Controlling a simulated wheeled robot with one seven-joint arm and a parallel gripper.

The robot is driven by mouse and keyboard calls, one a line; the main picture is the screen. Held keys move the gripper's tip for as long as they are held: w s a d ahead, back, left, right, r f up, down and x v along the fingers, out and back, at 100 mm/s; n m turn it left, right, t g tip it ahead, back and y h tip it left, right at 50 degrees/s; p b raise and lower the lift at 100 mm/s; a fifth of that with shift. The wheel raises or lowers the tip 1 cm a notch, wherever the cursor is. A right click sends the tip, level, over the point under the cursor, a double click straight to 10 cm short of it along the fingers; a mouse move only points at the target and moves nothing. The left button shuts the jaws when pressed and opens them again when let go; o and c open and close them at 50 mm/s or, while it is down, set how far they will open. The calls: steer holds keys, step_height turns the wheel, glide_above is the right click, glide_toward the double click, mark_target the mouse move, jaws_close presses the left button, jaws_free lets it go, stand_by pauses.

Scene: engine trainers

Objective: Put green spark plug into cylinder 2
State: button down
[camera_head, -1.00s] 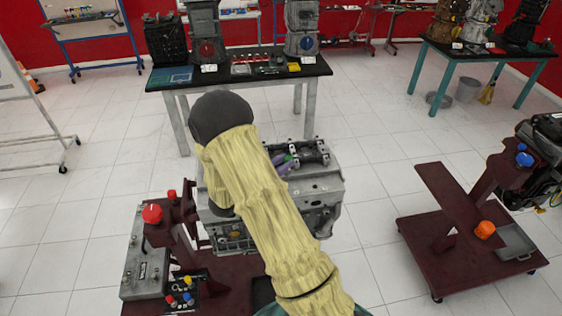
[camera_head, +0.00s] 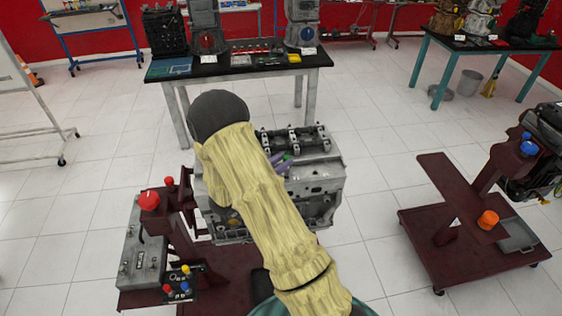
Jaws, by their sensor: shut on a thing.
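The engine (camera_head: 318,182) is a grey block on a dark red wheeled stand, in the middle of the head view. Its top (camera_head: 305,138) carries a row of dark parts. My arm, in a pale yellow sleeve with a dark round joint, crosses in front and hides much of the block. My gripper (camera_head: 281,161) shows only as a small purple part beside the sleeve, over the engine's top. It is shut on a small green piece, the green spark plug (camera_head: 287,157), mostly hidden. I cannot make out the cylinder openings or whether the plug touches the engine.
A control box with a red button (camera_head: 148,201) stands left of the engine. A black-topped table (camera_head: 240,68) with parts is behind. Tiled floor between is clear.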

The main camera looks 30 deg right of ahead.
steer(key=shift+a, duration=0.15)
stand_by(0.5)
steer(key=shift+f, duration=0.2)
steer(key=shift+w+f+b, duration=0.1)
steer(key=shift+f+b, duration=0.15)
steer(key=shift+b, duration=0.2)
steer(key=shift+f, duration=0.2)
steer(key=shift+s, duration=0.2)
steer(key=shift+w+f+b, duration=0.1)
steer(key=shift+f+b, duration=0.2)
steer(key=shift+b, duration=0.2)
